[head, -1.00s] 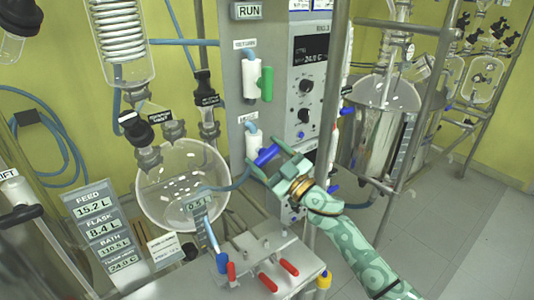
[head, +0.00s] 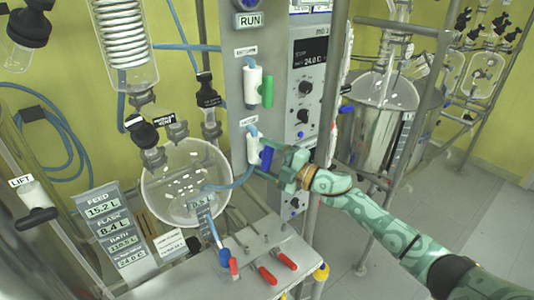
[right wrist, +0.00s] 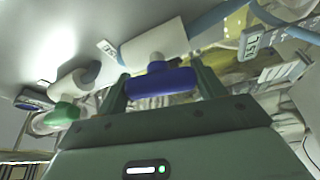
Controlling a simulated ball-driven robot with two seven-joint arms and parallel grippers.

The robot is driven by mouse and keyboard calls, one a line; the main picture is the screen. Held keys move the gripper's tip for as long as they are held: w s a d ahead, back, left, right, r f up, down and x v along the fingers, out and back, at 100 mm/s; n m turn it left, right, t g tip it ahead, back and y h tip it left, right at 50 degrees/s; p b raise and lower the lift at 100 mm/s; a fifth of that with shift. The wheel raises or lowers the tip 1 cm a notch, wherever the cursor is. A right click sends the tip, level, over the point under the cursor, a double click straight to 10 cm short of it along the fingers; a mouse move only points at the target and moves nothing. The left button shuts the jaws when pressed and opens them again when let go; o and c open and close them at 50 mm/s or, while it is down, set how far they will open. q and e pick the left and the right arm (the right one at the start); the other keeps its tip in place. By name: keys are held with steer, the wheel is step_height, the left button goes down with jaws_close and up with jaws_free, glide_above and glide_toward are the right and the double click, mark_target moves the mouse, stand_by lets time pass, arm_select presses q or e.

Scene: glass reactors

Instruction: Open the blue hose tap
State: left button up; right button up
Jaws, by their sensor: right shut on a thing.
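The blue hose tap has a blue handle (head: 266,157) on a white valve body (head: 253,147), on the front of the grey panel. The handle stands upright, roughly in line with the body. My right gripper (head: 273,163) reaches it from the right and is shut on the handle. In the right wrist view the blue handle (right wrist: 160,83) lies crosswise between the two fingers, in front of the white body (right wrist: 155,43). My left gripper is not in view.
A second tap with a green handle (head: 267,91) sits above the blue one. A blue hose (head: 236,180) runs from the lower tap toward the round glass flask (head: 160,190). A metal post (head: 325,130) stands close to my right wrist. Red-handled valves (head: 267,275) lie below.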

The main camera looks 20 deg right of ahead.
steer(key=shift+n+g+h+p, duration=0.3)
steer(key=shift+n+p, duration=0.25)
steer(key=shift+n, duration=0.45)
steer(key=shift+f, duration=0.1)
steer(key=o, duration=1)
steer(key=shift+s, duration=0.1)
steer(key=b+v, duration=0.1)
steer(key=v, duration=1.5)
steer(key=shift+d+b, duration=0.1)
steer(key=shift+b, duration=0.2)
